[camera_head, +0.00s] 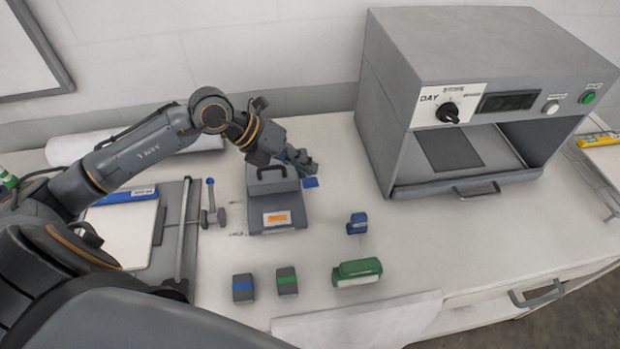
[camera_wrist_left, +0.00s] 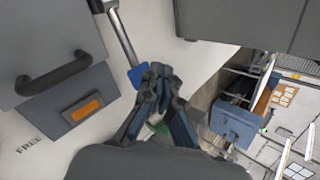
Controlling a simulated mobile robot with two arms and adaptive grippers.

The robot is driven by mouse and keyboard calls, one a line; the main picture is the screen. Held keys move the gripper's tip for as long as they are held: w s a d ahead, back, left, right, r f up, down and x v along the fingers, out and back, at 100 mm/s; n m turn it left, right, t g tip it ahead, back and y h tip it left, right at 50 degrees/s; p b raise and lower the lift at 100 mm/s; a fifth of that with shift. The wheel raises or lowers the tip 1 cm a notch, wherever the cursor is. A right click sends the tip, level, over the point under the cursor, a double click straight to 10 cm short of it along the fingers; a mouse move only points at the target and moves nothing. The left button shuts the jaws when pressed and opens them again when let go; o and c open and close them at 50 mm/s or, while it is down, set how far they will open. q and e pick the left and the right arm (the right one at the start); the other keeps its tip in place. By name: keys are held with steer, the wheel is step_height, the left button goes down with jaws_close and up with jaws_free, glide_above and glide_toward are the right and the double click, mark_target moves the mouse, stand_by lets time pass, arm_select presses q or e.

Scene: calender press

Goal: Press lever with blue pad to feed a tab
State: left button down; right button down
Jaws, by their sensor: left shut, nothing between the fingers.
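A grey box-shaped device (camera_head: 276,195) with a top handle and an orange label stands on the bench; it also shows at the left of the left wrist view (camera_wrist_left: 60,50). A lever with a blue pad (camera_head: 311,182) sticks out at its right side. In the left wrist view a grey rod ends in this blue pad (camera_wrist_left: 137,75). My left gripper (camera_head: 305,163) is shut and empty, with its fingertips (camera_wrist_left: 160,73) very close to the pad. I cannot tell whether they touch it. Part of the lever is hidden in the head view. My right gripper is not in view.
A large grey machine (camera_head: 470,80) with a dial and open front stands right. A lever with a blue knob (camera_head: 210,183) is left of the device. A blue item (camera_head: 357,223), a green item (camera_head: 357,269) and two small blocks (camera_head: 287,281) lie in front. Bench between is clear.

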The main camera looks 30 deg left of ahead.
arm_select(q)
steer(key=r+p, duration=0.1)
steer(key=r, duration=0.2)
steer(key=w+r+p, duration=0.1)
steer(key=shift+a+r+p, duration=0.3)
steer(key=shift+a+r, duration=0.05)
steer(key=shift+a, duration=0.05)
stand_by(0.6)
